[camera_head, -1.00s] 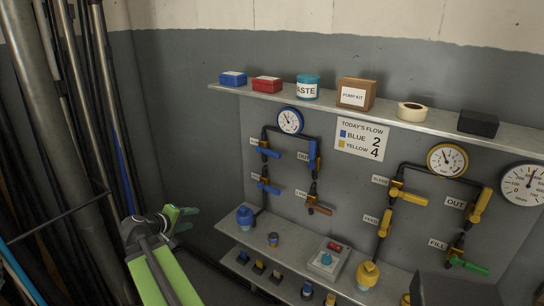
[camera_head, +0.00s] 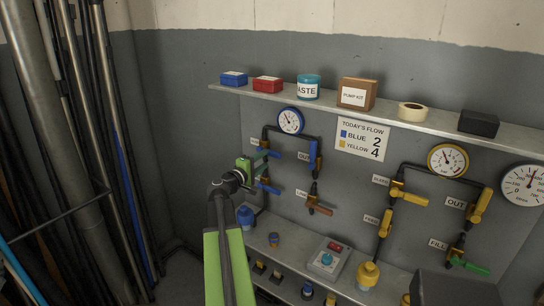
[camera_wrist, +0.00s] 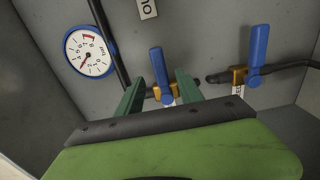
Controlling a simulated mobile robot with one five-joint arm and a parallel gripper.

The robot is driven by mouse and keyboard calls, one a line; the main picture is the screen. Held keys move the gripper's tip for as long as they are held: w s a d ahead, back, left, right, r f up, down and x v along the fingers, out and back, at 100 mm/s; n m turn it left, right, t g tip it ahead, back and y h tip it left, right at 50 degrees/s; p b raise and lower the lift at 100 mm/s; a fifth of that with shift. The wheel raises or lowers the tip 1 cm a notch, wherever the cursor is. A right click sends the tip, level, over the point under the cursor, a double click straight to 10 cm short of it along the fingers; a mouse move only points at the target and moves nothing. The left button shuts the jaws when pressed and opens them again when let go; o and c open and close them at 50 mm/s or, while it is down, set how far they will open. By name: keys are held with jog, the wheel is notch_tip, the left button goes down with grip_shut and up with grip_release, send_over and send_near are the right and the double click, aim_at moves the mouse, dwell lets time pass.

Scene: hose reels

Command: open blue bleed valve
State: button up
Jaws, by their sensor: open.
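Two blue-levered valves sit one above the other on the left pipe of the blue circuit: the upper valve (camera_head: 275,154) and the lower valve (camera_head: 273,191). Their labels are hidden or too small to read, so I cannot tell which is the bleed valve. Both levers stick out across the pipe. My gripper (camera_head: 262,158) is open at the upper valve. In the wrist view, the upper valve's blue lever (camera_wrist: 160,66) shows between the two green fingers of my gripper (camera_wrist: 157,88); contact cannot be told. The lower valve's lever (camera_wrist: 258,50) is to the right, outside the fingers.
The blue gauge (camera_head: 290,121) is above the circuit, with a blue OUT valve (camera_head: 313,155) and an orange-handled valve (camera_head: 320,209) to its right. The yellow circuit's bleed valve (camera_head: 400,192) is further right. A shelf (camera_head: 390,118) runs above; a lower shelf (camera_head: 290,255) holds several items.

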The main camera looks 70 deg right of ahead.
aim_at(271, 154)
jog(key=x, duration=0.7)
grip_shut()
dwell(1.1)
